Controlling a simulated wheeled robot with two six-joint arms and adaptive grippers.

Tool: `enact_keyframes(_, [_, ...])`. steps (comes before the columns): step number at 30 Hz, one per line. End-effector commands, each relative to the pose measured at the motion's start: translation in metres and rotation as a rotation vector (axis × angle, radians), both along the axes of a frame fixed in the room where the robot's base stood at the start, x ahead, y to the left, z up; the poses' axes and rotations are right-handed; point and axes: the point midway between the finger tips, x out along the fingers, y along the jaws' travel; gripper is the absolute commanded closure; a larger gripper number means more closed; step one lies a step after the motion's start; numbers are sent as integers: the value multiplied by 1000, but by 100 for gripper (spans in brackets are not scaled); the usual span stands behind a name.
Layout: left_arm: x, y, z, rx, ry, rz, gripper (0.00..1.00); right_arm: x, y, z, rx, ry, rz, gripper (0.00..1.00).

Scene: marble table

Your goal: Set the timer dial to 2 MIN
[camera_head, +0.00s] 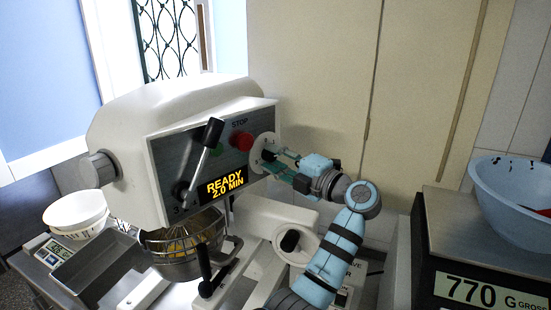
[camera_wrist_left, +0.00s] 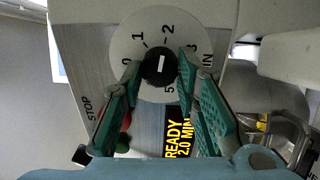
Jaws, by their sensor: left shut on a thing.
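The timer dial is a white disc (camera_head: 259,143) on the mixer's control panel, printed with numbers around a black knob. In the left wrist view the black knob (camera_wrist_left: 160,64) carries a white bar that stands upright in the picture, its top end toward the 2. The display (camera_head: 225,187) reads READY 2.0 MIN. It also shows in the left wrist view (camera_wrist_left: 178,136). My left gripper (camera_head: 270,154) is at the dial, with its green fingers (camera_wrist_left: 158,70) on either side of the knob, shut on it. The right gripper is not in view.
The white mixer (camera_head: 170,105) has a red STOP button (camera_head: 241,141), a green button (camera_head: 217,150) and a lever (camera_head: 206,150) left of the dial. A steel bowl (camera_head: 180,264) sits below. White bowls (camera_head: 75,209) stand at left, a blue bowl (camera_head: 511,205) on a scale (camera_head: 437,192) at right.

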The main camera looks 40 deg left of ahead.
Motion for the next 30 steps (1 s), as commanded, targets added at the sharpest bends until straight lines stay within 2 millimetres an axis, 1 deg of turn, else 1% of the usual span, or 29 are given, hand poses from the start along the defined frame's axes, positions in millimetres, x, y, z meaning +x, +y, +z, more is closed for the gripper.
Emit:
enact_keyframes(1, [0, 0, -2, -4, 9, 0, 99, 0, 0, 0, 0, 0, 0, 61])
enact_keyframes(14, [0, 0, -2, -3, 18, 0, 99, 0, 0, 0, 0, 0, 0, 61])
enact_keyframes(15, [0, 0, -2, -3, 17, 0, 65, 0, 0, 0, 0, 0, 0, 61])
enact_keyframes(18, [0, 0, -2, -2, 16, 0, 51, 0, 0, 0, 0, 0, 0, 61])
enact_keyframes(26, [0, 0, -1, 0, 15, 0, 51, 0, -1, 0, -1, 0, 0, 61])
enact_keyframes(28, [0, -3, -1, -1, 14, 0, 51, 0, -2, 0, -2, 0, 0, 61])
enact_keyframes(30, [0, -11, -2, -1, 14, -2, 51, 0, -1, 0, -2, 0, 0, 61])
